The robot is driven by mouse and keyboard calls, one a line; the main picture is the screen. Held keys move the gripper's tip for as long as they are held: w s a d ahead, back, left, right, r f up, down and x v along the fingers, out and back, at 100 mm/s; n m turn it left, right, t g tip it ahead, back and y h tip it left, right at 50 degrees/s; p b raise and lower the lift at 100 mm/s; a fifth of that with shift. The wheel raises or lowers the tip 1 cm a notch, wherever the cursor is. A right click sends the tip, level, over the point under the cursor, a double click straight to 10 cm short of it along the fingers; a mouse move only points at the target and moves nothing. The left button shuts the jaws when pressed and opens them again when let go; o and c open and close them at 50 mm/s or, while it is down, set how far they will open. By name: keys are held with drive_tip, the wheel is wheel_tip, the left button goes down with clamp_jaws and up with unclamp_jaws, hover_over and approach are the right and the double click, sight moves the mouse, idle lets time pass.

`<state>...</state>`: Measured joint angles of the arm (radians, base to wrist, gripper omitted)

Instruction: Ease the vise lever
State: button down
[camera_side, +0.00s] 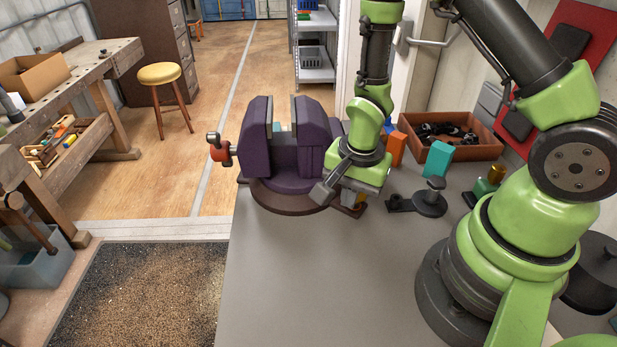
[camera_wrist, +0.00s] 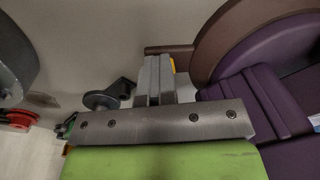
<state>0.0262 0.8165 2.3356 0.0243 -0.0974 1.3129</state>
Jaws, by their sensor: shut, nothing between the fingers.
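The purple vise (camera_side: 290,165) stands on a round dark brown base at the grey bench's left edge, jaws upright with a gap between them. My gripper (camera_side: 322,193) is in front of the vise's right side, tilted down, away from that bar. In the wrist view its fingers (camera_wrist: 154,78) are together and empty, beside a brown bar (camera_wrist: 168,49) jutting from the vise's base. A bit of orange shows behind the fingers; whether they touch the bar is unclear.
A dark round-topped fixture (camera_side: 430,203) stands right of my gripper. Behind are an orange block (camera_side: 396,148), a teal block (camera_side: 437,158) and a brown bin (camera_side: 480,140) of dark parts. The bench front (camera_side: 300,285) is clear.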

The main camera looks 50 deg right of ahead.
drive_tip(key=shift+s+a+f+g, duration=0.15)
drive_tip(key=shift+s+g, duration=0.1)
drive_tip(key=shift+s, duration=0.3)
drive_tip(key=shift+s+a+r+g, duration=0.15)
drive_tip(key=shift+s+g, duration=0.1)
drive_tip(key=shift+s, duration=0.3)
wheel_tip(320, 180, up, 5)
drive_tip(key=shift+w+r, duration=0.1)
drive_tip(key=shift+w, duration=0.05)
